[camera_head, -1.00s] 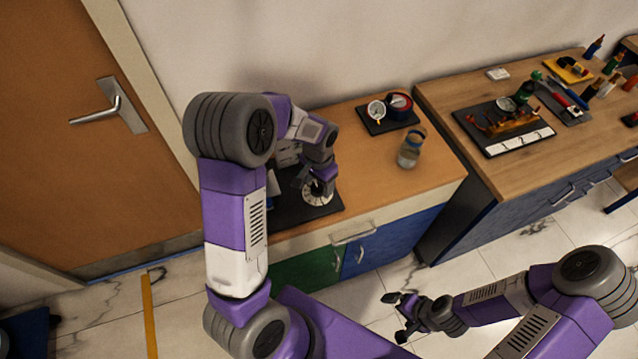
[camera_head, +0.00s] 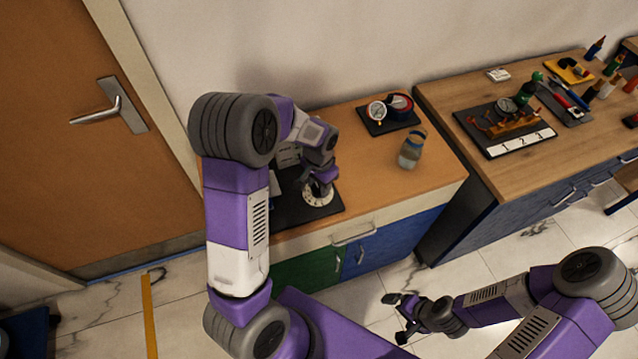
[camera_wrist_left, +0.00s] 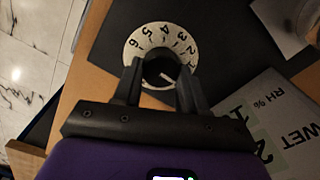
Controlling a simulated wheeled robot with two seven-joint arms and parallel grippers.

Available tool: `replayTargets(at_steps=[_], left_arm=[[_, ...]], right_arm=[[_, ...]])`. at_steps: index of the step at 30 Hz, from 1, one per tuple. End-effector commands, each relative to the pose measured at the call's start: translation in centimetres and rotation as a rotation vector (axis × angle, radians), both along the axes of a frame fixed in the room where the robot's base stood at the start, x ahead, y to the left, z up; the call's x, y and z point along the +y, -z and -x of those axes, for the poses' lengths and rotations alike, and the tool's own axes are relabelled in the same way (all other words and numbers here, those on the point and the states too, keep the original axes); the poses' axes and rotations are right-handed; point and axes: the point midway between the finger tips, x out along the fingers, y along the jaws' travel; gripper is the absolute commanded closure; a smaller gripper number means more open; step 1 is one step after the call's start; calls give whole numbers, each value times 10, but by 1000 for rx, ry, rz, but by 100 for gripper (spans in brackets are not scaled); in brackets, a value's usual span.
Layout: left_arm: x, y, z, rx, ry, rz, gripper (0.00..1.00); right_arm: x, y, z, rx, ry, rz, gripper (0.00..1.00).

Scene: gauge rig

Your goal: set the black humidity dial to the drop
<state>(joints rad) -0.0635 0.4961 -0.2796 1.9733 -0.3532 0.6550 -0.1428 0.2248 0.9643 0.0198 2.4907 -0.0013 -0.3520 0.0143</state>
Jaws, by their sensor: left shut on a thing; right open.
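The black humidity dial (camera_wrist_left: 160,68) sits inside a white numbered ring (camera_wrist_left: 134,48) in the left wrist view, with a white pointer line on its top. In the head view the ring (camera_head: 317,199) shows on a black board (camera_head: 290,212), mostly under my left gripper. My left gripper (camera_wrist_left: 161,72) is shut on the dial, one finger on each side. No drop mark can be made out in these views. My right gripper (camera_head: 398,318) is open and empty, out over the floor.
A white card (camera_wrist_left: 268,122) reading "RH %" and "WET" lies beside the dial. A glass jar (camera_head: 411,150) and a small board with gauges (camera_head: 388,113) stand further right. A second bench (camera_head: 470,165) with tools is at the right.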

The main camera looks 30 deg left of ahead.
Motion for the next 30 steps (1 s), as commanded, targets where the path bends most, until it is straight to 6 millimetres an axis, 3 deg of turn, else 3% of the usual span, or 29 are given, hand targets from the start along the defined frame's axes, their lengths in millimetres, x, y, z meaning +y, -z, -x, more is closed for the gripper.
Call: replayTargets(at_steps=[11, 30], left_arm=[[1, -1, 0, 1, -208, -1, 89], [3, -2, 0, -1, -815, -1, 89]], right_arm=[[0, -1, 0, 0, 0, 0, 2], [0, -16, 0, 0, 0, 0, 2]])
